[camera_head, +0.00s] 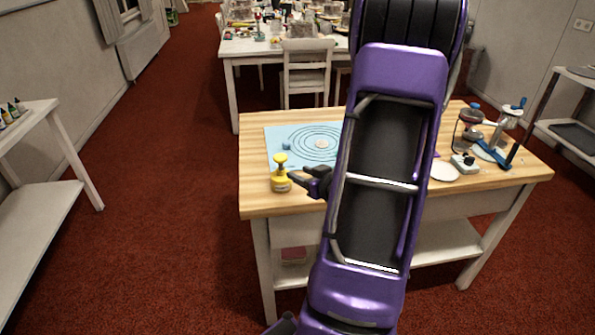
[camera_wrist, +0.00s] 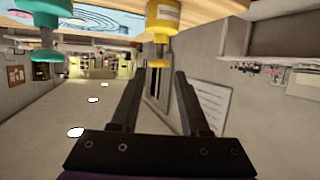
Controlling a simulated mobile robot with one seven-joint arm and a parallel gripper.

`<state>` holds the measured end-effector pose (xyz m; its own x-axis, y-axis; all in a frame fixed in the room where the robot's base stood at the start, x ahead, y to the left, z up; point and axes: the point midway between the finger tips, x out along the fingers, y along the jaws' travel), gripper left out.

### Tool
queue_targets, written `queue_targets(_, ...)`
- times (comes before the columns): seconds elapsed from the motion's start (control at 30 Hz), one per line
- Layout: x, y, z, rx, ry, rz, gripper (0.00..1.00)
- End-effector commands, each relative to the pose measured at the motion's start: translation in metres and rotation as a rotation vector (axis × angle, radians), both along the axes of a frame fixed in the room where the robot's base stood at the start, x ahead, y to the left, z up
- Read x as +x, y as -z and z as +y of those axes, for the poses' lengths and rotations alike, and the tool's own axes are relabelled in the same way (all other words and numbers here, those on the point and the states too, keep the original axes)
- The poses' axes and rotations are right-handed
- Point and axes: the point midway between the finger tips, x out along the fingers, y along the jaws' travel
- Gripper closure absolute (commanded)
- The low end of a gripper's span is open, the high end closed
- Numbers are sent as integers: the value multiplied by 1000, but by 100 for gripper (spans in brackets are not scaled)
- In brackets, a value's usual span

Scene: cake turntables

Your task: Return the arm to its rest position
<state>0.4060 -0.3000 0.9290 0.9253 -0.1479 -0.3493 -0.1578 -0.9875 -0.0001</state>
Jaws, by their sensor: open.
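My purple arm reaches across the middle of the head view and hides part of the wooden table (camera_head: 258,206) behind it. My gripper (camera_head: 293,175) is low over the table's left part, its dark fingers beside a yellow pump-topped bottle (camera_head: 280,178). In the wrist view my gripper (camera_wrist: 167,75) is open, with its two fingers apart and nothing between them. The yellow bottle (camera_wrist: 163,18) shows just beyond the fingertips there, upside down in the picture. I cannot tell whether a finger touches it.
A blue mat (camera_head: 275,133) with rings lies on the table. A teal pump-topped item (camera_wrist: 45,65) shows in the wrist view. Clamps and tools (camera_head: 492,148) stand at the table's right. A white shelf (camera_head: 40,190) is at left, a white chair (camera_head: 306,75) behind. Red carpet is clear at left.

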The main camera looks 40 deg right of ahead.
Motion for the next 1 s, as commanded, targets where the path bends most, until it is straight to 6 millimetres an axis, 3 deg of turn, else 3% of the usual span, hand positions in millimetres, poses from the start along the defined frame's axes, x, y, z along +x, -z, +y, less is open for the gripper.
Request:
queue_targets(0.57,4,2,5,-1,-17,12,55)
queue_targets(0.67,15,13,25,-11,-87,65,55)
queue_targets(0.8,38,31,66,-90,-242,182,55)
queue_targets(1.0,71,17,92,-330,-384,287,55)
